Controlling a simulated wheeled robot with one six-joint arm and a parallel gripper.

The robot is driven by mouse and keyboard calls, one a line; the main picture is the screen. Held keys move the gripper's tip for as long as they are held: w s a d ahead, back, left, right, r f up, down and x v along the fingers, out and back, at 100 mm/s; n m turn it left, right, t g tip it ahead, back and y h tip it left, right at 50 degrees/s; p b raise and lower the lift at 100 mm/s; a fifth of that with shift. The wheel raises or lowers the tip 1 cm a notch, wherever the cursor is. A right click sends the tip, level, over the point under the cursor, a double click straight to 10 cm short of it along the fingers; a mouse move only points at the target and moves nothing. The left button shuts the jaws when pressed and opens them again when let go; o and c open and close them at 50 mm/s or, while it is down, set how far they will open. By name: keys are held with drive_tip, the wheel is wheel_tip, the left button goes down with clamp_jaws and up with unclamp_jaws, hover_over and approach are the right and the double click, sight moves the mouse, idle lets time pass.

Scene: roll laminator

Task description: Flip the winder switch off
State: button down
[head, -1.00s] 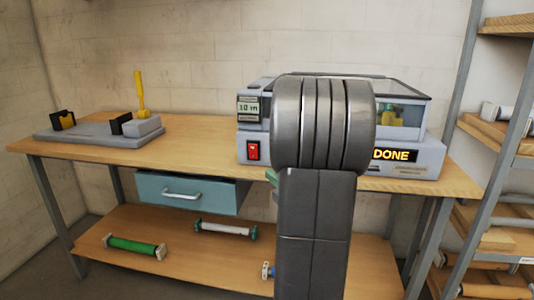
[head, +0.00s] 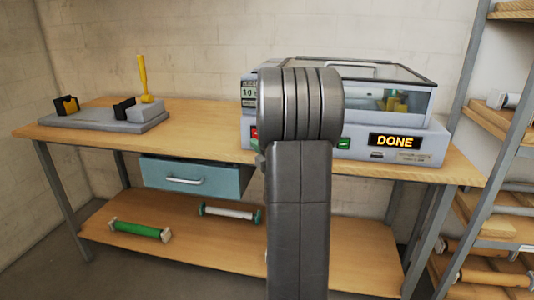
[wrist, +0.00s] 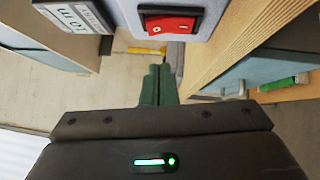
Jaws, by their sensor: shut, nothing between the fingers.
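The red rocker switch (wrist: 172,20) is on the grey front of the laminator, beside the length display, in the wrist view. In the head view only a sliver of the switch (head: 254,133) shows past my arm. My gripper (wrist: 160,72) is shut and empty, its dark green fingers together. The fingertips are just below the switch in the wrist picture; I see no clear contact. In the head view my gripper is mostly hidden behind my arm. The laminator (head: 420,160) stands on the workbench, its sign reading DONE (head: 395,141).
A green button (head: 343,143) is right of my arm on the machine's front. A teal drawer (head: 190,181) hangs under the bench top (head: 200,140). A grey stand (head: 105,121) with a yellow lever is at left. Rolls lie on the lower shelf; a rack is at right.

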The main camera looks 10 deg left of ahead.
sight(255, 134)
drive_tip(key=shift+w+d+r, duration=0.1)
drive_tip(key=shift+w+r, duration=0.1)
drive_tip(key=shift+w, duration=0.8)
drive_tip(key=shift+w+d+r, duration=0.1)
drive_tip(key=shift+w+r, duration=0.05)
drive_tip(key=shift+w, duration=0.8)
drive_tip(key=shift+r+p, duration=0.1)
drive_tip(key=shift+p, duration=0.25)
drive_tip(key=shift+w+r+p, duration=0.15)
drive_tip(key=shift+p, duration=0.15)
drive_tip(key=shift+m, duration=0.3)
drive_tip(key=shift+a+f, duration=0.1)
drive_tip(key=shift+f, duration=0.1)
